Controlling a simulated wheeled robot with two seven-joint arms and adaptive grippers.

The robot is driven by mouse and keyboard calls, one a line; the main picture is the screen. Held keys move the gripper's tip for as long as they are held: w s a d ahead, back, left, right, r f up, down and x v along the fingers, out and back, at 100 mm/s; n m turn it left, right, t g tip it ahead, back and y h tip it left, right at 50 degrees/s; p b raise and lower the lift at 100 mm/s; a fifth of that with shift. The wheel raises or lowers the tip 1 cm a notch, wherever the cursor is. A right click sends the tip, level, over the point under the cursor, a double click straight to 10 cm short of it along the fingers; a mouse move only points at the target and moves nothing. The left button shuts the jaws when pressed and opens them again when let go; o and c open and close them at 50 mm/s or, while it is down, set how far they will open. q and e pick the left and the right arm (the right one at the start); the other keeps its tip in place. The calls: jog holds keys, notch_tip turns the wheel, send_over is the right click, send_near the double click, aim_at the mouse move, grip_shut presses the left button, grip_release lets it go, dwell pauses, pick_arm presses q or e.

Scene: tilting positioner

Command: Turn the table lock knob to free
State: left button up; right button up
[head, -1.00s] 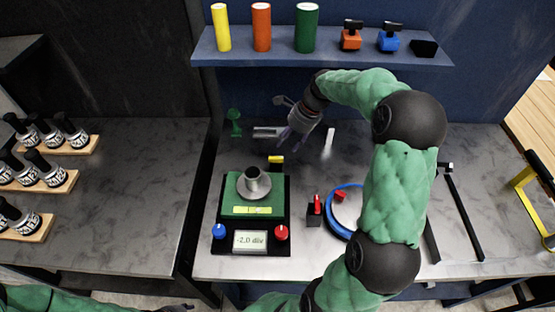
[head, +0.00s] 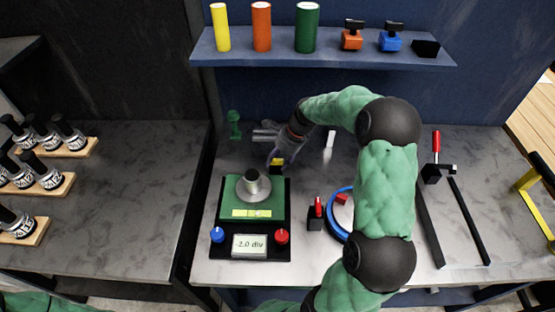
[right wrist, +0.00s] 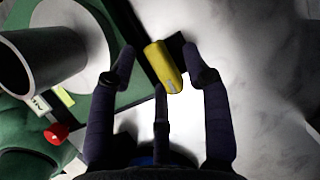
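The positioner (head: 228,200) is a black-based unit with a green table top carrying a grey cup-like piece (head: 251,182) on a round plate. A yellow knob (head: 277,161) sticks out at its back right edge; it also shows large in the right wrist view (right wrist: 163,66), lying slanted. A blue knob (head: 218,235) and a red knob (head: 282,237) flank the front display (head: 249,245). No readable label tells which is the lock knob. My right gripper (head: 273,155) is open over the yellow knob, its fingers around it without clear contact. My left gripper is out of view.
A black block with a red lever (head: 316,212) and a blue-rimmed disc (head: 340,222) stand right of the positioner. A green piece (head: 234,124) and a white upright piece (head: 330,138) are behind. A shelf (head: 330,55) with cylinders spans the back.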

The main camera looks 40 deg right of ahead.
grip_shut()
jog(key=n+g+p, duration=0.1)
jog(key=n+p, duration=0.2)
jog(key=shift+d+r+p, duration=0.1)
jog(key=shift+r+p, duration=0.05)
jog(key=shift+p, duration=0.15)
jog(key=n+p, duration=0.1)
jog(key=n, duration=0.1)
jog(key=n+g+y+p, duration=0.1)
jog(key=n, duration=0.1)
jog(key=shift+w+d+g+p, duration=0.1)
jog(key=shift+g+p, duration=0.2)
jog(key=shift+p, duration=0.1)
jog(key=n+g+p, duration=0.1)
jog(key=n, duration=0.1)
jog(key=shift+w+n, duration=0.1)
jog(key=shift+n, duration=0.2)
jog(key=n+g+p, duration=0.1)
jog(key=n, duration=0.1)
jog(key=shift+d+n+h, duration=0.1)
jog(key=shift+n+h, duration=0.2)
jog(key=shift+n, duration=0.1)
jog(key=n+g, duration=0.1)
jog(key=n, duration=0.1)
jog(key=n+h+p, duration=0.1)
jog(key=n, duration=0.2)
jog(key=shift+w+g, duration=0.2)
jog(key=shift+g, duration=0.2)
jog(key=shift+n, duration=0.4)
